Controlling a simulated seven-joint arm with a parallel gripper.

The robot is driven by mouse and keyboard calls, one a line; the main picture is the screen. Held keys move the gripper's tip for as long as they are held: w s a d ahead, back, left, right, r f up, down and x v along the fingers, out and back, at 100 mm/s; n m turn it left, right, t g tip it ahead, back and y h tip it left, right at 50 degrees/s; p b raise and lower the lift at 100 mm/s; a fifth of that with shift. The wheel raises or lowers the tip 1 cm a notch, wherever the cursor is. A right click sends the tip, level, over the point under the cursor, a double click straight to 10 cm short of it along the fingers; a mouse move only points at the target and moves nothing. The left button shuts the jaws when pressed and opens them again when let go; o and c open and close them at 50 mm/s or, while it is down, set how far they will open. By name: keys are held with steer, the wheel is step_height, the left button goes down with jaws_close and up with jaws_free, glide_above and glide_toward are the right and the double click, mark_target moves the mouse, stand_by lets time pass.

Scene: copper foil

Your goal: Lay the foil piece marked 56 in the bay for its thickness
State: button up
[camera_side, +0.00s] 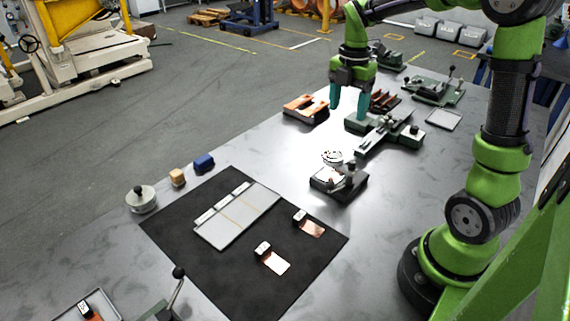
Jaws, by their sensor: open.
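Two copper foil pieces lie on the black mat (185,238), a nearer one (276,264) and a farther one (313,229). Each has a small dark block with a white label at its upper left end. Another labelled block with copper-coloured foil (92,312) shows at the bottom left, on a grey plate cut off by the frame. The labels are too small to read for sure. A light grey tray (222,240) on the mat has side-by-side bays with label strips along its far edge. My gripper (349,112) is open and empty, high over the far table, away from the foils.
A dial gauge (332,156) on a dark base stands right of the tray. Green metal fixtures (390,132) and orange-brown pieces (305,107) sit near my gripper.

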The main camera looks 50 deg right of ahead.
step_height(320, 180, down, 16)
stand_by(0.5)
steer(key=c, duration=1.2)
steer(key=shift+o, duration=0.2)
steer(key=shift+d+r, duration=0.1)
steer(key=shift+d, duration=2.6)
step_height(320, 180, up, 7)
stand_by(0.5)
